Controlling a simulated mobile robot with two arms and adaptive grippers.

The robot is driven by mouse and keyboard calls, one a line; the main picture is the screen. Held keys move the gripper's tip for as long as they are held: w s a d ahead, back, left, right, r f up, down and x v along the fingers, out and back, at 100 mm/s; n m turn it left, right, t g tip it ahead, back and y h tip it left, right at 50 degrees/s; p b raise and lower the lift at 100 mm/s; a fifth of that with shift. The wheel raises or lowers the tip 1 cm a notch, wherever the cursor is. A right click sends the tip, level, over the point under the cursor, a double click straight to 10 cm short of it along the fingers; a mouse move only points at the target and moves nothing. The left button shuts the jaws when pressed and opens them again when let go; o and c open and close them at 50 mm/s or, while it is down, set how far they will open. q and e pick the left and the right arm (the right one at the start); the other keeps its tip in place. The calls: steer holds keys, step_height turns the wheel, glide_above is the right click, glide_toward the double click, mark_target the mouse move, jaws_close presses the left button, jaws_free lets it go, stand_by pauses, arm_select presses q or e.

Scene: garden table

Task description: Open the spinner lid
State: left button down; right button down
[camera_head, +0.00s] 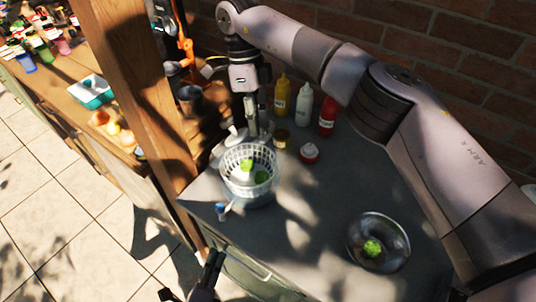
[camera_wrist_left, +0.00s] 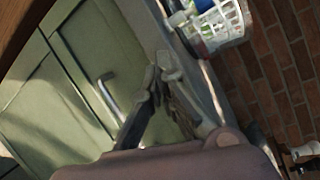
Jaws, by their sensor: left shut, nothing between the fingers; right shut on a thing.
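The salad spinner's white slotted basket (camera_head: 236,188) is uncovered on the grey counter, with green leaves (camera_head: 262,177) inside. Its edge also shows at the top of the left wrist view (camera_wrist_left: 228,33). A white piece that looks like the spinner lid (camera_head: 232,136) is just behind the basket, partly hidden. My right gripper (camera_head: 252,133) points down at the basket's far rim, its fingers shut, apparently on this lid; the contact is too small to see clearly. My left gripper (camera_head: 210,268) is shut and empty in front of the counter's front edge; its fingertips meet in the left wrist view (camera_wrist_left: 163,76).
A glass bowl (camera_head: 393,262) with a green piece stands at right on the counter. Yellow (camera_head: 282,95), white (camera_head: 303,104) and red (camera_head: 327,117) bottles and small jars stand behind the basket. A wooden post (camera_head: 140,85) rises at left.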

arm_select(q)
steer(key=w+d+r+m+t+h, duration=0.1)
steer(key=w+d+r+m+h, duration=0.2)
steer(key=d+r, duration=0.4)
steer(key=w+d+r+m+t+h, duration=0.1)
steer(key=w+d+r+m+h, duration=0.15)
steer(key=d+r+m, duration=0.55)
steer(key=w+r+n, duration=0.2)
steer(key=w+r, duration=0.5)
steer(key=w, duration=0.4)
steer(key=shift+a+r+y, duration=0.15)
steer(key=shift+a+y, duration=0.15)
steer(key=shift+y, duration=0.05)
